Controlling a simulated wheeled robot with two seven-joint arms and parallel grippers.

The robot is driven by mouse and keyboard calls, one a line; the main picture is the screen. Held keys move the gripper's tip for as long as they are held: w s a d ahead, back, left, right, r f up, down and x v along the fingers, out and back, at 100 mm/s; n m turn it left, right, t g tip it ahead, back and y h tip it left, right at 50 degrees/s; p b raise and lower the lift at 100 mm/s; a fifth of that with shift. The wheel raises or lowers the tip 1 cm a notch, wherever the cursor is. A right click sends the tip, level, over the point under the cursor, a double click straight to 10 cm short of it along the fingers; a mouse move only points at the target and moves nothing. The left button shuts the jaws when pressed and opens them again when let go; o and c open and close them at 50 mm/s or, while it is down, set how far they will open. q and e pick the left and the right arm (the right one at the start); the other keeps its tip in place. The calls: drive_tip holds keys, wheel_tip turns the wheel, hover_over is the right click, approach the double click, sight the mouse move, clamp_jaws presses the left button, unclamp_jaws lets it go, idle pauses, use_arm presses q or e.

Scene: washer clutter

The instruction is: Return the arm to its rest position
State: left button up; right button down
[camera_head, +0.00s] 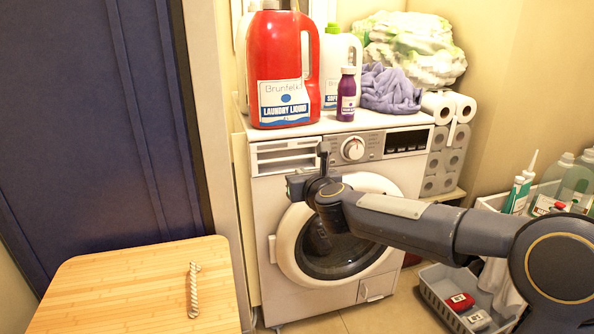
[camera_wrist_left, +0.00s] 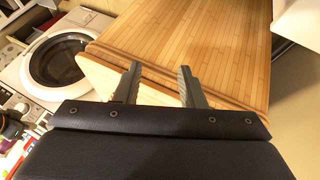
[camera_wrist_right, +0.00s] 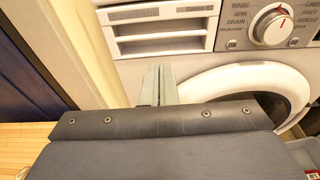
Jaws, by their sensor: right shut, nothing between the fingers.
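My right arm comes in from the right in the head view and crosses in front of the white washing machine (camera_head: 268,190). My right gripper (camera_head: 322,152) is in front of the washer's upper panel, near the drawer and above the round door (camera_head: 335,245). In the right wrist view its two fingers (camera_wrist_right: 159,82) are together with nothing between them, just below the detergent drawer (camera_wrist_right: 165,35). My left gripper is outside the head view. In the left wrist view its fingers (camera_wrist_left: 157,85) are spread apart and empty, by the edge of a wooden board (camera_wrist_left: 200,40).
A wooden top (camera_head: 110,290) with a twisted rope handle (camera_head: 193,290) is at the lower left. A red laundry jug (camera_head: 284,65), a purple bottle (camera_head: 346,95) and a purple cloth (camera_head: 390,90) stand on the washer. A grey basket (camera_head: 440,290) is at lower right.

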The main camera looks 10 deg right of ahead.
drive_tip(key=s+n+g+y, duration=0.2)
drive_tip(key=s+n+y, duration=0.2)
drive_tip(key=s+n, duration=1.1)
drive_tip(key=s+d+f+n+g, duration=0.1)
drive_tip(key=s+f+n+g, duration=0.2)
drive_tip(key=s+f+n, duration=0.4)
drive_tip(key=s+d+f+n+g, duration=0.1)
drive_tip(key=s+f+n+g, duration=0.3)
drive_tip(key=s, duration=0.6)
drive_tip(key=s+d+f+n+g, duration=0.1)
drive_tip(key=s+f+n, duration=0.3)
drive_tip(key=s+n, duration=0.35)
wheel_tip(320, 180, up, 35)
drive_tip(key=s+p, duration=0.1)
drive_tip(key=p, duration=3.4)
drive_tip(key=shift+a+f+h, duration=0.15)
drive_tip(key=shift+f+h, duration=0.05)
drive_tip(key=shift+h, duration=0.2)
drive_tip(key=shift+n, duration=0.25)
